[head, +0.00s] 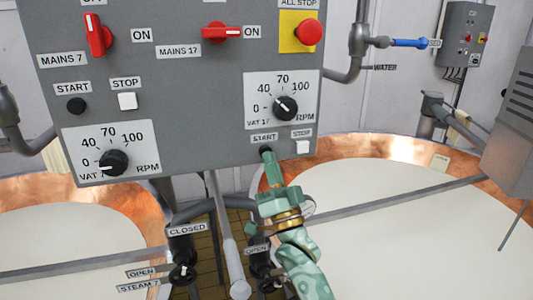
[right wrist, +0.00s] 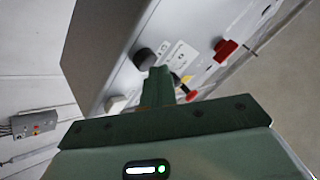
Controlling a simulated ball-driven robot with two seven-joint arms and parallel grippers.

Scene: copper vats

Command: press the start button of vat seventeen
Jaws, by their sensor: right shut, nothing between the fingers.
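The grey control panel (head: 200,110) hangs in the upper part of the head view. The START button of vat 17 (head: 265,149) is small and black, under the START label and left of the white STOP button (head: 303,147). My right gripper (head: 268,157) is shut and empty, its fingertips right at the START button and partly covering it. I cannot tell whether they touch or press it. My left gripper is not in view.
The vat 17 speed dial (head: 285,107) is just above, pointing low. The red MAINS 17 switch (head: 222,33) lies sideways toward ON. The red ALL STOP button (head: 309,32) is at upper right. Vat 7's START button (head: 76,105) is at left. Pipes and valves stand below the panel.

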